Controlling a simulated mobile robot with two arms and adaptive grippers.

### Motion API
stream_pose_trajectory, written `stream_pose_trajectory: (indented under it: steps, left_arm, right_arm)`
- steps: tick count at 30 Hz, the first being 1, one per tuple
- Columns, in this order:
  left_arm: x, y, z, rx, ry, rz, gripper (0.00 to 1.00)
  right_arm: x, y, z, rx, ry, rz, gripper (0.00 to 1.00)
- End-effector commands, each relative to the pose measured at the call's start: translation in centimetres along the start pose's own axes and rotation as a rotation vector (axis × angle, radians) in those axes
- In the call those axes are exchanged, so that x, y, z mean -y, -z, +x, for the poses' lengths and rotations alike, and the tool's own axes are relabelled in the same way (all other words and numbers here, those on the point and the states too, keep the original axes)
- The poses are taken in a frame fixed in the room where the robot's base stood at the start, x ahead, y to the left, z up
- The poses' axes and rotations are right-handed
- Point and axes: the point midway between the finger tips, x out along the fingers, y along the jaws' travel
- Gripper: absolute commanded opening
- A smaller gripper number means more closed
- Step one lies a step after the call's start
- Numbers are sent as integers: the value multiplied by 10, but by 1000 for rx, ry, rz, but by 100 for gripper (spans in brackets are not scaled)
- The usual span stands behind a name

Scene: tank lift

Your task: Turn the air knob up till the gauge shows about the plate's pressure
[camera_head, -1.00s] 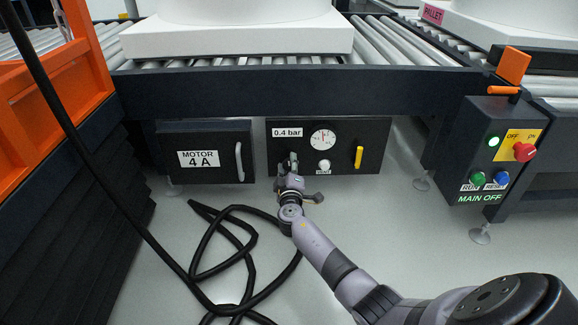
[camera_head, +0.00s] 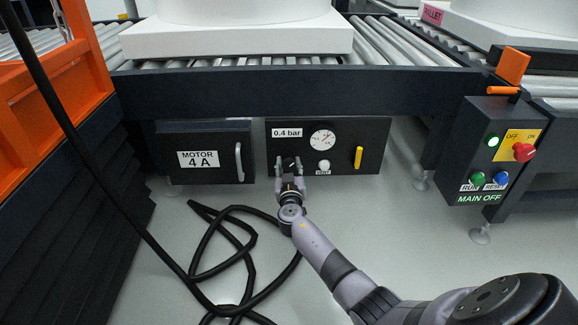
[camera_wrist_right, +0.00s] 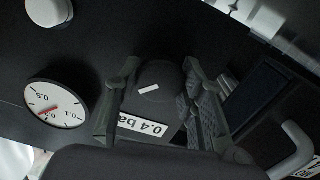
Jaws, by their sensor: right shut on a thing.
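The black air knob sits on the dark panel below the "0.4 bar" plate (camera_head: 287,132). In the right wrist view the knob (camera_wrist_right: 160,82) shows a white mark between my fingers. My right gripper (camera_head: 290,164) is shut on it; it also shows in the wrist view (camera_wrist_right: 158,98). The round white gauge (camera_head: 322,140) is right of the knob and has a red needle. The gauge also shows in the wrist view (camera_wrist_right: 55,108), tilted; the needle's exact reading is too small to tell. My left gripper is not in view.
A white button (camera_head: 323,165) and a yellow handle (camera_head: 358,157) are on the same panel. The "MOTOR 4 A" box (camera_head: 205,170) stands to the left. A black cable (camera_head: 245,230) lies on the floor. A switch box (camera_head: 497,150) stands right.

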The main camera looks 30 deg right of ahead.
Motion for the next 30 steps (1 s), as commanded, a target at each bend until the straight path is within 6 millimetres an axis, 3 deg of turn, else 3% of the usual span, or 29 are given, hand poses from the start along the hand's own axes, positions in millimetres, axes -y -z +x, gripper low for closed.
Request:
stream_pose_trajectory:
  steps: [12, 29, 30]
  left_arm:
    - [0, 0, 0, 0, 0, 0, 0]
    - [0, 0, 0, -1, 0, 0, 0]
    - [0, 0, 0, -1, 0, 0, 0]
  right_arm:
    - [-3, -1, 1, 2, -5, 194, 9]
    - [-2, -1, 1, 2, -4, 220, 9]
    - [-2, -1, 1, 2, -4, 220, 38]
